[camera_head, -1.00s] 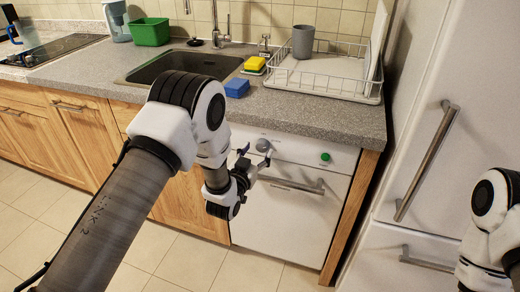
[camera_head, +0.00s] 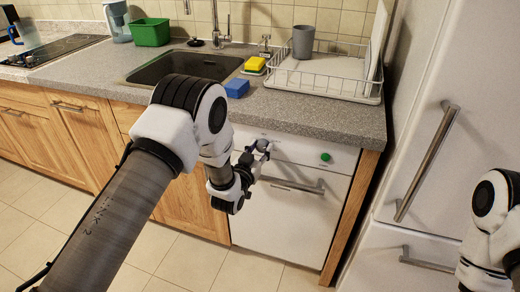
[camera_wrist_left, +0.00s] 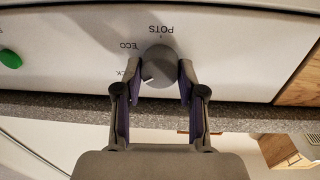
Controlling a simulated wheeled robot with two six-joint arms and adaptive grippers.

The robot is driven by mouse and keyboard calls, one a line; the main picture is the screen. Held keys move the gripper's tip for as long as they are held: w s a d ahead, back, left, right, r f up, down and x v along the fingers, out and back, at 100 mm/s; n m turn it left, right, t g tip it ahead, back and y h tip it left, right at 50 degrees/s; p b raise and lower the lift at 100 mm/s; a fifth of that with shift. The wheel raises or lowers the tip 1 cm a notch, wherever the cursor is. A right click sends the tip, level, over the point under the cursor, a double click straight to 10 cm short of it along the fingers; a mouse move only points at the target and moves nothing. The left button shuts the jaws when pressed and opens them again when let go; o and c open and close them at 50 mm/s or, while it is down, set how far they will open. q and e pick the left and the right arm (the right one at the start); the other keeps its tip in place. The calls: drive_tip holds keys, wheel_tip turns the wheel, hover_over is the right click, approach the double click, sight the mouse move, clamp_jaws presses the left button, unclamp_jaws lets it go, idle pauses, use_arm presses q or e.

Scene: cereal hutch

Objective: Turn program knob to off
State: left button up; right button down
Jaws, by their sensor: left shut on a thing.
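The grey round program knob (camera_wrist_left: 160,66) is on the dishwasher's white front panel (camera_head: 300,150). In the left wrist view, which shows it upside down, the labels POTS, ECO and one ending in CK surround it. A short pale mark on the knob points to the lower left, towards the CK label. My left gripper (camera_wrist_left: 158,82) is shut on the knob, one finger on each side. In the head view the left gripper (camera_head: 260,150) is at the panel and largely covers the knob. No off label can be read. My right gripper is out of view.
A green button (camera_head: 325,157) sits right of the knob. The dishwasher handle (camera_head: 297,186) runs just below the gripper, and the countertop edge (camera_head: 330,135) overhangs above. The white fridge (camera_head: 440,90) stands to the right. The floor in front is clear.

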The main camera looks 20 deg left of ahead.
use_arm(q)
drive_tip(key=shift+n, duration=0.3)
drive_tip(key=n+b, duration=0.1)
drive_tip(key=n, duration=1)
drive_tip(key=shift+a+f+t, duration=0.1)
drive_tip(key=shift+t, duration=0.2)
drive_tip(key=shift+n+y, duration=0.3)
drive_tip(key=o, duration=1.1)
drive_tip(key=shift+o, duration=0.2)
drive_tip(key=shift+s, duration=0.1)
drive_tip(key=s, duration=1.1)
drive_tip(key=shift+s+a+f, duration=0.35)
drive_tip(key=shift+s+a, duration=0.05)
